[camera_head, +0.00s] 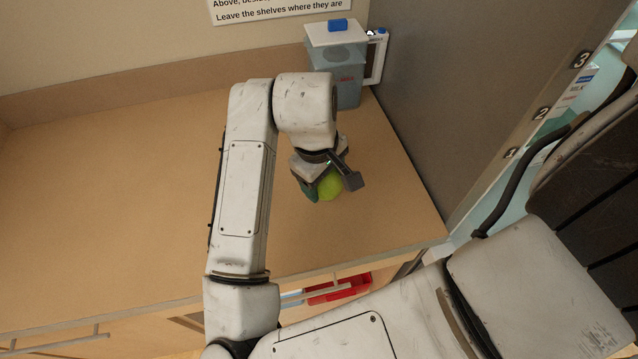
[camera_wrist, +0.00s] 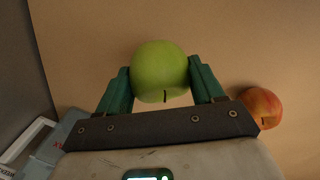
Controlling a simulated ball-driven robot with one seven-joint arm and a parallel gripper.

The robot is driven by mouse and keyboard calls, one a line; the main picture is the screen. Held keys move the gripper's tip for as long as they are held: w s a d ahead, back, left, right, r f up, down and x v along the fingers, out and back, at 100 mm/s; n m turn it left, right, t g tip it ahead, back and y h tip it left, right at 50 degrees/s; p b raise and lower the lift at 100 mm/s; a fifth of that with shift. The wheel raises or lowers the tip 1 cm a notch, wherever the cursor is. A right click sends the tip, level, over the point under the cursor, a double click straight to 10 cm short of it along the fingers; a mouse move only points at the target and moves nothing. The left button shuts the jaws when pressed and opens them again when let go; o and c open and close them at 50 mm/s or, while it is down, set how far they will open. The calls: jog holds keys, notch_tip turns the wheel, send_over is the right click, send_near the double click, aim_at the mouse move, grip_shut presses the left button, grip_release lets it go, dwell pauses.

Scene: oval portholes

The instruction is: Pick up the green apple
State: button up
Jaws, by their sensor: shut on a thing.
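The green apple (camera_wrist: 160,70) sits between the two green fingers of my gripper (camera_wrist: 161,88) in the wrist view, with a finger against each side and its short dark stem facing the camera. In the head view the green apple (camera_head: 330,185) shows below my gripper (camera_head: 325,187), partly covered by it, over the wooden counter. My gripper is shut on the apple. I cannot tell whether the apple touches the counter or is held just above it.
A red and yellow fruit (camera_wrist: 261,107) lies on the counter (camera_head: 120,210), right of my gripper in the wrist view. A lidded bluish container (camera_head: 345,75) and a white-framed device (camera_head: 376,57) stand at the back by the grey wall (camera_head: 455,90). The counter's left side is clear.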

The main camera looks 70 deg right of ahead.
jog(key=s+a+r+p, duration=0.2)
jog(key=s+r+p, duration=0.6)
jog(key=s, duration=0.5)
jog(key=shift+r, duration=0.35)
